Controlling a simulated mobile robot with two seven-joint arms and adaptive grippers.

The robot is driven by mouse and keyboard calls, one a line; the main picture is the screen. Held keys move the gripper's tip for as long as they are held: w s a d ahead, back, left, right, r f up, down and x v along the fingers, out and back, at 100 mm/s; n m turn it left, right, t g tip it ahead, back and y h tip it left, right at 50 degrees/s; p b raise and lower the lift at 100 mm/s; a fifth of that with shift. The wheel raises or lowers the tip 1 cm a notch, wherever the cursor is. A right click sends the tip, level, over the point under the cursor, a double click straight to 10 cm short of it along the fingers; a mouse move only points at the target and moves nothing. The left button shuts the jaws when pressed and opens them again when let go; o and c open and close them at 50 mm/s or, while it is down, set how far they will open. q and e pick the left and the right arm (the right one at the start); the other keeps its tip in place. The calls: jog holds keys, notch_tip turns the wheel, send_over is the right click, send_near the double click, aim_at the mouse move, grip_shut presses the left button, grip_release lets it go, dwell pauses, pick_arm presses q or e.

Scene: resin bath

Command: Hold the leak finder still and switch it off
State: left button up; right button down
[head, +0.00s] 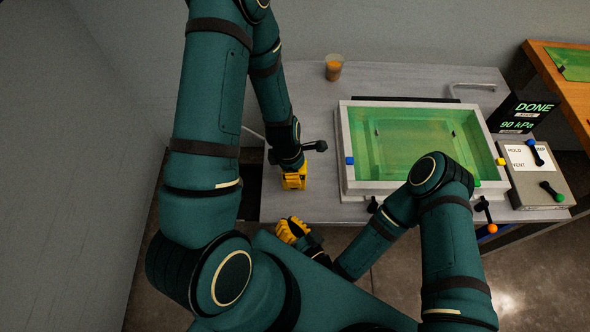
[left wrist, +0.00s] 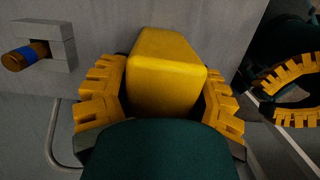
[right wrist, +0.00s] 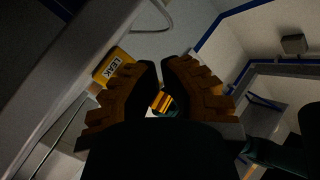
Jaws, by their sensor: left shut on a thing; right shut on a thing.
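The leak finder is a yellow box (left wrist: 166,75) in the left wrist view. Its label, reading LEAK, shows in the right wrist view (right wrist: 115,68). My left gripper (head: 294,180) is shut on it above the bench's near left edge, with yellow fingers on both sides. My right gripper (head: 291,230) is nearer to me, apart from the box in the head view. In the right wrist view its fingers (right wrist: 161,72) are close together. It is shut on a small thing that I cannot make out. I cannot make out a switch on the leak finder.
A white-walled bath (head: 345,125) with green contents stands on the grey bench (head: 420,78). A cup (head: 333,67) is at the back. A control box (head: 545,178) and a display (head: 527,113) reading DONE, 90 kPa are right. Free bench lies behind the bath.

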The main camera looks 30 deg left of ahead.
jog(key=shift+w+a, duration=0.7)
jog(key=shift+w, duration=0.5)
jog(key=shift+w+a, duration=0.7)
jog(key=shift+w, duration=0.5)
jog(key=shift+w+a, duration=0.7)
jog(key=shift+w, duration=0.5)
jog(key=shift+w, duration=0.15)
jog(key=shift+w+a, duration=0.25)
jog(key=shift+s+d, duration=0.3)
jog(key=shift+s, duration=0.1)
jog(key=shift+s+d, duration=0.5)
jog(key=shift+s, duration=0.35)
jog(key=shift+s+d, duration=0.55)
jog(key=shift+s, duration=0.35)
jog(key=shift+s+d, duration=0.5)
jog(key=shift+s, duration=0.35)
